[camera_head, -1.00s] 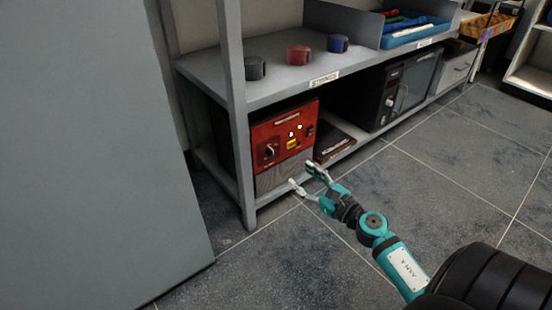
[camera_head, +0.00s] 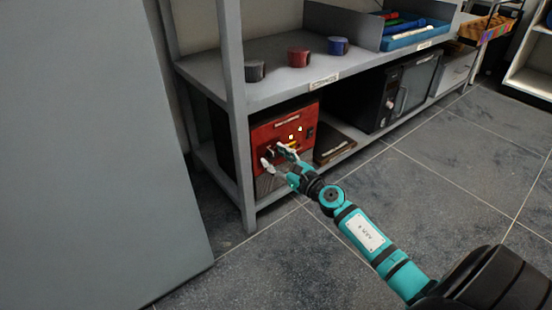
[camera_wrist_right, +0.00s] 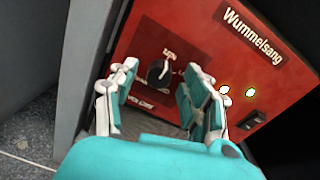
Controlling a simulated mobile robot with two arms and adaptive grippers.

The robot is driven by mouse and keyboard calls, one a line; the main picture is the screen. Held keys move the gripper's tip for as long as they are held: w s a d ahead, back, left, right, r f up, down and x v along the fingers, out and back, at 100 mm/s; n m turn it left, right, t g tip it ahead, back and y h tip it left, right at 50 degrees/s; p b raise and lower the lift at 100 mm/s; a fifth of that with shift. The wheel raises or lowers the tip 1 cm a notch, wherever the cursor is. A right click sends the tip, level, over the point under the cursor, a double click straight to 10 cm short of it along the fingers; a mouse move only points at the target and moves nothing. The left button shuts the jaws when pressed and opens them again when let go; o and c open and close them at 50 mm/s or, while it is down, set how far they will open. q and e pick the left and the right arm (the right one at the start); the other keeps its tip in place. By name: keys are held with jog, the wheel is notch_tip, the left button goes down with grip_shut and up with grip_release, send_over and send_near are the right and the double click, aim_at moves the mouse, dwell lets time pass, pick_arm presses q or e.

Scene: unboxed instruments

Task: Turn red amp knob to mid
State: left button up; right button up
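The red amp (camera_head: 300,124) stands on the lower shelf, its front facing me. In the right wrist view its red panel (camera_wrist_right: 172,30) carries a black knob (camera_wrist_right: 158,73) with a pale pointer that tilts slightly right of straight up. My right gripper (camera_head: 276,156) is open in front of the panel; in the wrist view its two fingers (camera_wrist_right: 156,92) stand to either side of the knob, apparently short of it. In the head view the gripper covers the knob. My left gripper is not in view.
A shelf post (camera_head: 233,120) stands just left of the amp. A dark flat case (camera_head: 334,143) lies right of it, with a black amp (camera_head: 392,95) further along. The upper shelf (camera_head: 285,82) overhangs the amp. The floor in front is clear.

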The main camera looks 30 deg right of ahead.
grip_shut()
